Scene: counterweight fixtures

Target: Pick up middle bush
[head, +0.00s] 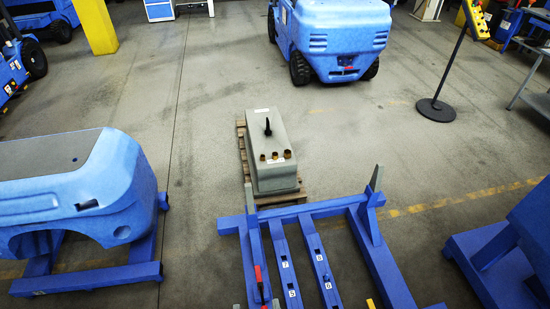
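Three small brass-coloured bushes sit in a row on the near end of a grey-green block (272,174). The middle bush (275,156) stands between the left bush (262,157) and the right bush (287,154), with small gaps between them. They are small in the picture, so fine detail is hard to tell. A black upright handle (267,127) stands on the block behind them. My gripper is not in view.
The block rests on a wooden pallet (241,150). A blue fixture frame (235,224) with upright posts and numbered rails stands just in front. A blue counterweight (70,190) is at left, a blue forklift (335,40) behind, a black-based stand (436,110) at right. Floor between is clear.

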